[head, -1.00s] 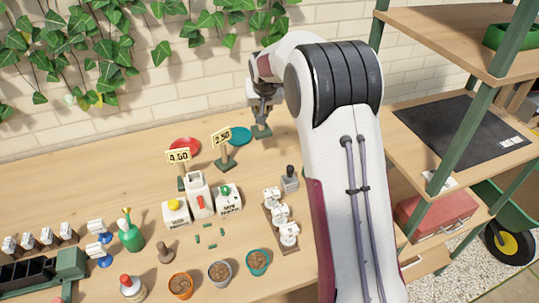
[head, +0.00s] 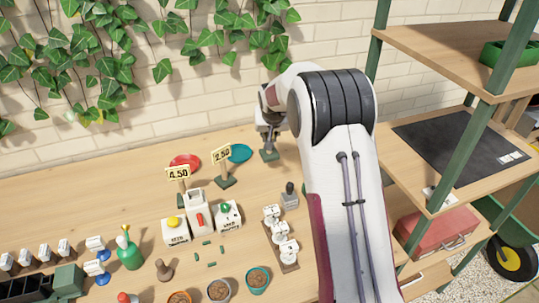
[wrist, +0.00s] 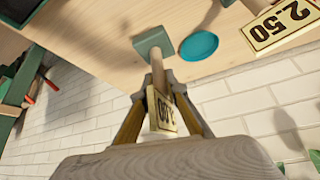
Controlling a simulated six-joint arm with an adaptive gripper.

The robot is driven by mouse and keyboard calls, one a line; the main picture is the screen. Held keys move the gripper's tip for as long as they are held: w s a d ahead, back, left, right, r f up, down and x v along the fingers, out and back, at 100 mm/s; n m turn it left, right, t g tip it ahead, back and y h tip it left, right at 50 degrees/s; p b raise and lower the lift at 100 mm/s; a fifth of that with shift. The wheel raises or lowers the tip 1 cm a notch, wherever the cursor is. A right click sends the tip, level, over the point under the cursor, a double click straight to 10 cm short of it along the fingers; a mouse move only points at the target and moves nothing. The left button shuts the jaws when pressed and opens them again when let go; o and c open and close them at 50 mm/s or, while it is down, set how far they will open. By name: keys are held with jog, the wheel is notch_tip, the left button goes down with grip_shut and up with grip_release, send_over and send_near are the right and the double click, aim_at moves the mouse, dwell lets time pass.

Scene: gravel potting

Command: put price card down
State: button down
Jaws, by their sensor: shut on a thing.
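My gripper (head: 268,132) is at the back of the table, right of the teal saucer (head: 240,153), mostly hidden by my arm in the head view. In the wrist view my gripper (wrist: 160,108) is shut on the post of a price card (wrist: 163,112), whose digits are partly hidden. Its green base (wrist: 153,42) is at the tabletop beside the teal saucer (wrist: 199,46); I cannot tell whether it touches. The base also shows in the head view (head: 269,155). The 2.50 card (head: 222,155) and 4.50 card (head: 178,173) stand upright to the left.
A red saucer (head: 186,162) lies behind the 4.50 card. White containers (head: 197,208) stand in front of the cards. A white brick wall (head: 90,157) with ivy is close behind. Bare tabletop (head: 95,195) lies to the left. A shelf unit (head: 455,82) stands at right.

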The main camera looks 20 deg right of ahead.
aim_at(269, 153)
jog(key=shift+f, duration=1.4)
jog(key=shift+f, duration=0.1)
jog(key=shift+f, duration=1.8)
jog(key=shift+f, duration=0.1)
jog(key=c, duration=2)
grip_release()
jog(key=shift+v, duration=6.1)
